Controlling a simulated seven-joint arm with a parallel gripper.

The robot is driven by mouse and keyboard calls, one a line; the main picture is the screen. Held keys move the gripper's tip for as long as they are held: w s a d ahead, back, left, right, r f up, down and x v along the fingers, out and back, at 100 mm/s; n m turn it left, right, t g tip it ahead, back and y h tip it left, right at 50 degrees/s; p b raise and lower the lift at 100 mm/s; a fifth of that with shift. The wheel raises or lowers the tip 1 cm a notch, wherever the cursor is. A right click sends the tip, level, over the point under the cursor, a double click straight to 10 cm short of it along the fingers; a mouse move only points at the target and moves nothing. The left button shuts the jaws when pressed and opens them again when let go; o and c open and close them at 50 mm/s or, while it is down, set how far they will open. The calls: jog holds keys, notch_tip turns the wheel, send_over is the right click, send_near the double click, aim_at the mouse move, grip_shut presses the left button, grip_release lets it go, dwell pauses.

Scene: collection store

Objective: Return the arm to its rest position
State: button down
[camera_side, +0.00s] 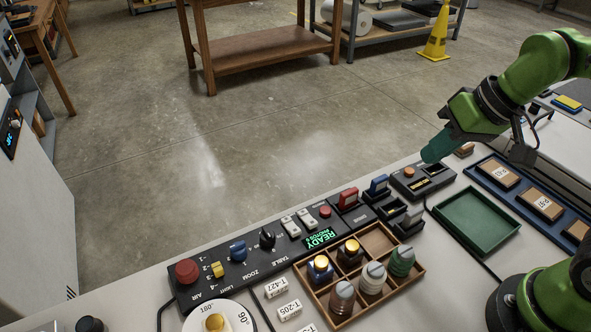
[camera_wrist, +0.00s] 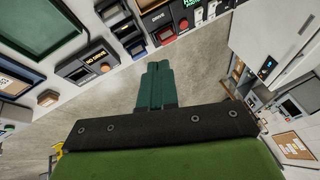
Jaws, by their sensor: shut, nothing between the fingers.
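My gripper (camera_side: 437,148) is on the right in the side view, at the end of my green arm. Its teal fingers are together with nothing between them, and they point left and slightly down. It is in the air above the table's far edge, near the small black drive box (camera_side: 423,179). In the wrist view, my gripper (camera_wrist: 157,66) has its two fingers side by side and closed. The drive box also shows in the wrist view (camera_wrist: 88,66), reading "NO DRIVE", left of the fingers and apart from them.
A control panel (camera_side: 205,262) with knobs and a green display runs along the table's far edge. In front of it stands a wooden compartment tray (camera_side: 336,318) holding several capped pieces. A green tray (camera_side: 478,221) and a blue rack (camera_side: 520,192) of labelled blocks lie at the right.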

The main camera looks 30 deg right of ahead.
jog(key=s+d+r, duration=0.1)
jog(key=s+d+m+t, duration=0.1)
jog(key=s+d+r+t, duration=0.1)
jog(key=d, duration=0.1)
jog(key=shift+s+d+r+m+h, duration=0.1)
jog(key=shift+s+r+m+h, duration=0.1)
jog(key=shift+r+m+h, duration=0.1)
jog(key=c, duration=1.8)
grip_release()
